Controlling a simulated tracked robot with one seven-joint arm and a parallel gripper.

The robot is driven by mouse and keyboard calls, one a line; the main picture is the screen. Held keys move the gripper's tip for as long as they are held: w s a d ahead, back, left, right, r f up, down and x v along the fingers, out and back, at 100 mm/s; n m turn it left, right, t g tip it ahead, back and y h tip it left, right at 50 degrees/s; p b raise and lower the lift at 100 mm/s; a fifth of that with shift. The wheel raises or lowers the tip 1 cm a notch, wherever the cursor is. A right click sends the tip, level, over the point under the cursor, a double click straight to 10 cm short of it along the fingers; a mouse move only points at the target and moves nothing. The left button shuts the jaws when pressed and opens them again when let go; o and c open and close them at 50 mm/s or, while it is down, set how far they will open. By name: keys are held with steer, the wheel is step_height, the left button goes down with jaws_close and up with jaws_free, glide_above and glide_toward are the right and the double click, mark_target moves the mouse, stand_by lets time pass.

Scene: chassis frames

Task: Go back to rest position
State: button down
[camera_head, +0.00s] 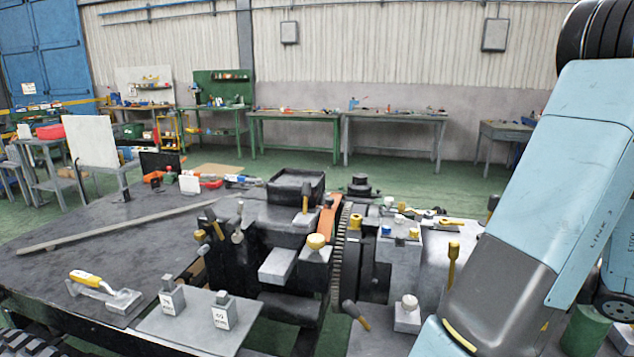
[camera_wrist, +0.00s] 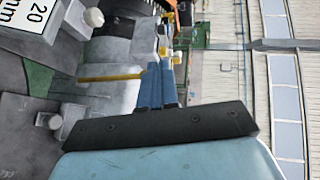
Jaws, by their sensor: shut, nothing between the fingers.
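My gripper (camera_wrist: 160,66) shows in the wrist view with its two blue fingers close together and nothing held between them. The fingers extend from a dark plate and my light blue wrist. Yellow-tipped parts of the scene lie just behind the fingertips, and I cannot tell the exact gap to them. In the head view my light blue and grey arm fills the right side. The gripper itself is outside that view.
A workbench (camera_head: 90,250) with machine parts, a large gear (camera_head: 340,255) and a black tray (camera_head: 296,187) stands in front. A yellow-handled tool (camera_head: 92,281) and labelled weights (camera_head: 220,310) lie near the front left. Green floor (camera_head: 400,175) is open behind, before the wall benches.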

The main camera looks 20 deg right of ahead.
steer(key=w+a+r+n+g+y, duration=0.1)
steer(key=w+a+r+n+g, duration=0.15)
steer(key=a, duration=0.45)
steer(key=w+a+r+n+g+y, duration=0.1)
steer(key=w+a+r+n+g, duration=0.2)
steer(key=a, duration=0.4)
steer(key=w+a+r+n+g, duration=0.1)
steer(key=w+a+n+g, duration=0.15)
steer(key=a+g, duration=0.4)
steer(key=s+a+r+n+t+h, duration=0.1)
steer(key=a+r+n+h, duration=0.1)
steer(key=a, duration=0.6)
steer(key=s+a+r+n+t+h, duration=0.2)
steer(key=a+r+n+h, duration=0.1)
steer(key=a+r+h, duration=0.2)
steer(key=shift+s+a+r+n, duration=0.2)
steer(key=shift+a+r+n, duration=0.1)
steer(key=shift+a+r, duration=1.3)
steer(key=shift+a+f, duration=0.25)
steer(key=shift+f, duration=0.05)
